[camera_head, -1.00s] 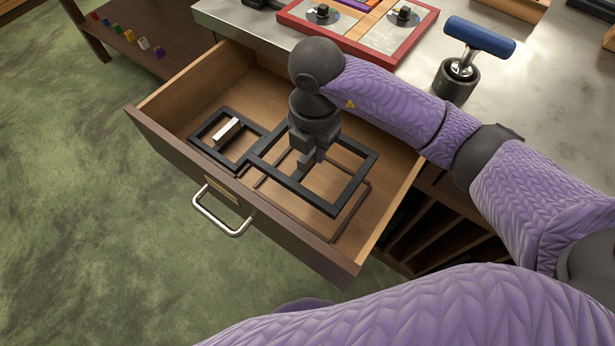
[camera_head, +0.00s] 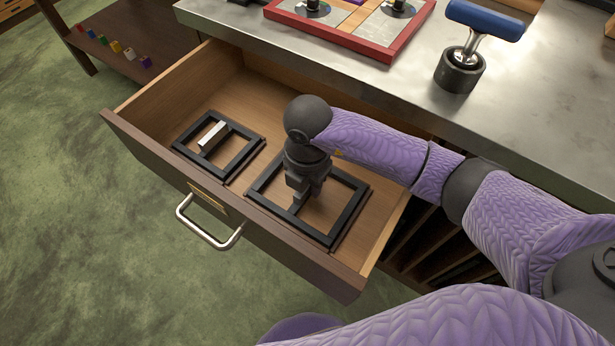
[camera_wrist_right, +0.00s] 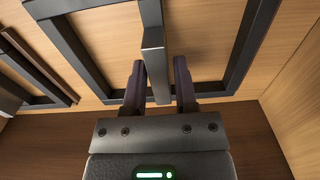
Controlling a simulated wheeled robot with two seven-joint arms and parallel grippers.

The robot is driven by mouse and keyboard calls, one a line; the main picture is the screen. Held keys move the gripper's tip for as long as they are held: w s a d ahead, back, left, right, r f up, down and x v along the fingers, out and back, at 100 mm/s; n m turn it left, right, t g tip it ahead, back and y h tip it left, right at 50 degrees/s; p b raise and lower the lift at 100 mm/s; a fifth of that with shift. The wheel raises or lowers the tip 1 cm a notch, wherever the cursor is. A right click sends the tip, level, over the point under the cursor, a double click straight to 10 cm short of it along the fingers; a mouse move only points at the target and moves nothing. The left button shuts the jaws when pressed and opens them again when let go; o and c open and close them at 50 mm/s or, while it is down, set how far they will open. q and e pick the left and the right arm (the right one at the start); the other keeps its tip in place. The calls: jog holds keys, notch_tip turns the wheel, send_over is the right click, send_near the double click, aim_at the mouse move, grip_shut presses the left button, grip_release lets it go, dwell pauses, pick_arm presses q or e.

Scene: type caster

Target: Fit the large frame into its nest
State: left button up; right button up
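The large frame (camera_head: 351,213) is a black rectangle with a raised middle bar. It is low over its brown-rimmed nest (camera_head: 338,244) in the open drawer, nearly lined up with it. I cannot tell whether it is fully seated. My right gripper (camera_head: 299,205) points down at the middle bar. My left gripper is not in view.
A smaller black frame (camera_head: 183,133) with a pale bar (camera_head: 212,135) lies left in the drawer. The drawer's front wall (camera_head: 150,160) and the counter edge (camera_head: 300,50) bound the space. A blue-handled tool (camera_head: 485,20) stands in a dark holder (camera_head: 459,73) on the counter.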

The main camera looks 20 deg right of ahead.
jog(key=shift+o, duration=1.1)
jog(key=shift+r, duration=0.45)
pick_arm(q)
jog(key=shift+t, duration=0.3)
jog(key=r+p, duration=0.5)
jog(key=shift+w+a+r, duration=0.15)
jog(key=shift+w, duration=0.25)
pick_arm(e)
notch_tip(320, 180, up, 11)
jog(key=shift+r, duration=0.15)
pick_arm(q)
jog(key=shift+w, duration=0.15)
